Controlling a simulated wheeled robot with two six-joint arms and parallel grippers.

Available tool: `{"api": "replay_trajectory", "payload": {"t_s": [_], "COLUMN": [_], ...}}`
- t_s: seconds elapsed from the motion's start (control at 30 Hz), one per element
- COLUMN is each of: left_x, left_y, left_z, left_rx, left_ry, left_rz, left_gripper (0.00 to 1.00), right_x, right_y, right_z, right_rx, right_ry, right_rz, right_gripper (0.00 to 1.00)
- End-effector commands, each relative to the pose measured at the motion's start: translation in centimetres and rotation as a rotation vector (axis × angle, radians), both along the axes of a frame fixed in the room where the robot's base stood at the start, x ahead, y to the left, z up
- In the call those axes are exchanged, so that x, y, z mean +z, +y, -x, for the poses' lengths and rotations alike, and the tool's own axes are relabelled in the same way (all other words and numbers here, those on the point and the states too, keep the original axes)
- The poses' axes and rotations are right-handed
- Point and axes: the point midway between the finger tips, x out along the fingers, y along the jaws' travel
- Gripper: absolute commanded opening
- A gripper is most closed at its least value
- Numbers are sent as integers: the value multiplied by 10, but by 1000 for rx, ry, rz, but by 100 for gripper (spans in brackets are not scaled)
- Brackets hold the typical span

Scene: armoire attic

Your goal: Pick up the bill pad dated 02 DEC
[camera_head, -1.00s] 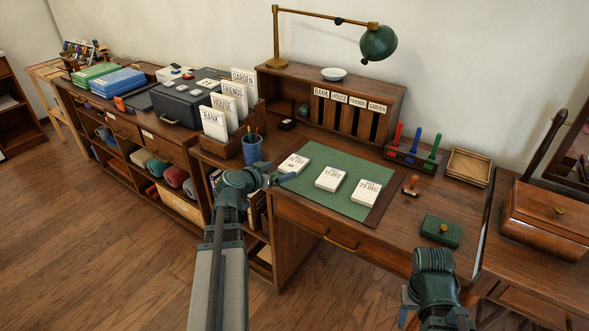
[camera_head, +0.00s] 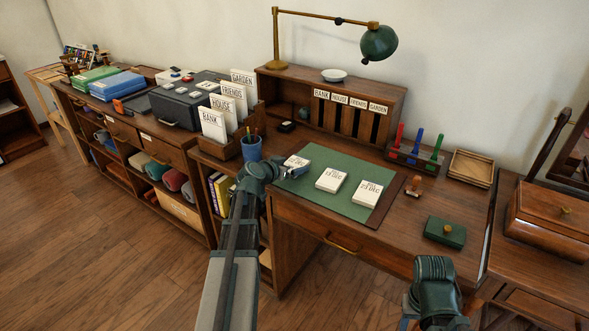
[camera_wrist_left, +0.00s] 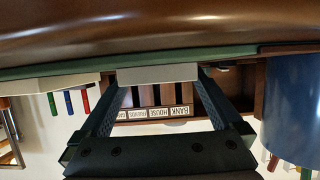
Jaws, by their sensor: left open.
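Three white bill pads lie in a row on the green desk mat (camera_head: 318,196). The leftmost pad (camera_head: 297,161) is partly covered by my left gripper (camera_head: 298,172), and its date is hard to read. The middle pad (camera_head: 331,180) appears to read 13 DEC and the right pad (camera_head: 367,193) 23 DEC. In the left wrist view, which looks upside down, my open left gripper (camera_wrist_left: 158,88) has its two fingers either side of a pale pad edge (camera_wrist_left: 158,73). I cannot tell whether they touch it. My right arm is low at the right, its fingers mostly hidden.
A blue pen cup (camera_head: 251,149) stands just left of the leftmost pad. A wooden stamp (camera_head: 413,186) and green box (camera_head: 443,232) sit to the right.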

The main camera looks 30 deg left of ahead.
Motion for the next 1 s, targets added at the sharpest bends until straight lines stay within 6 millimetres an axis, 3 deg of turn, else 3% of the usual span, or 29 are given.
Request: {"api": "replay_trajectory", "payload": {"t_s": [0.17,0.2,0.6,0.87,1.0], "left_x": [0,0,0,3,15], "left_y": [0,0,0,-1,-7], "left_z": [0,0,0,-1,-4], "left_rx": [0,0,1,0,-2], "left_ry": [0,0,0,0,0], "left_rz": [0,0,0,0,-1], "left_gripper": [100,96,27,27,27], "right_x": [0,0,0,3,15], "right_y": [0,0,0,0,0], "right_z": [0,0,0,0,0], "right_rx": [0,0,0,0,0], "right_ry": [0,0,0,0,0], "right_rz": [0,0,0,0,0], "right_gripper": [50,50,50,50,50]}}
